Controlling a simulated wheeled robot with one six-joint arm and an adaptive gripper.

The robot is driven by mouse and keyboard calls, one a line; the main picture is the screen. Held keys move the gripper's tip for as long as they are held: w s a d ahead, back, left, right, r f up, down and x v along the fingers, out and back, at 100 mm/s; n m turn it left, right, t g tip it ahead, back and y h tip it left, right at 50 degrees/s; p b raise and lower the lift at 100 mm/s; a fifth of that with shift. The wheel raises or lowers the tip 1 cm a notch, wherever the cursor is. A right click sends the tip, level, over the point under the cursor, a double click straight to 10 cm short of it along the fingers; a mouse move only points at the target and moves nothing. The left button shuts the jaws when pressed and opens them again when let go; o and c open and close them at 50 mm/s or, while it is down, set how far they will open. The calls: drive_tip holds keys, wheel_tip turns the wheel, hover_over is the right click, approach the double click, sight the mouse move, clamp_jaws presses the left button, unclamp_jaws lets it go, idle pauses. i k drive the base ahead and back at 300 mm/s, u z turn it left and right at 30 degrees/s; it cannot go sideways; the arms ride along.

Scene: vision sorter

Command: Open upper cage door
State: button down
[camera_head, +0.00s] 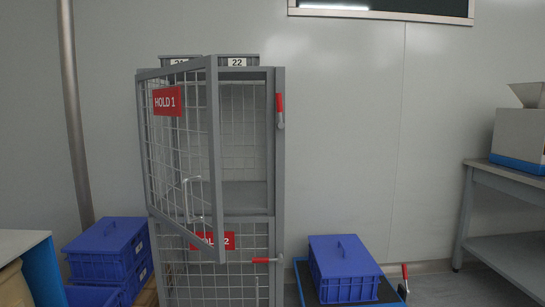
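The upper cage door (216,150) is a grey mesh door with a red "HOLD 1" sign (167,100). It stands swung out from the cage, on its left side, leaving the upper compartment (245,150) open to view. A pale handle (193,200) shows low on the door. The red latch lever (280,110) on the right post is upright. The upper compartment appears empty. My gripper is not in view.
The lower cage door (225,285) is closed, its red lever (267,261) horizontal. Blue lidded crates stand left (107,245) and right (343,268) of the cage. A grey bench (505,180) stands at the far right. Grey bins (239,61) sit on top of the cage.

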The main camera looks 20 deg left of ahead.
sight(166, 101)
drive_tip(key=z, duration=0.75)
drive_tip(key=i, duration=0.8)
drive_tip(key=u, duration=1.65)
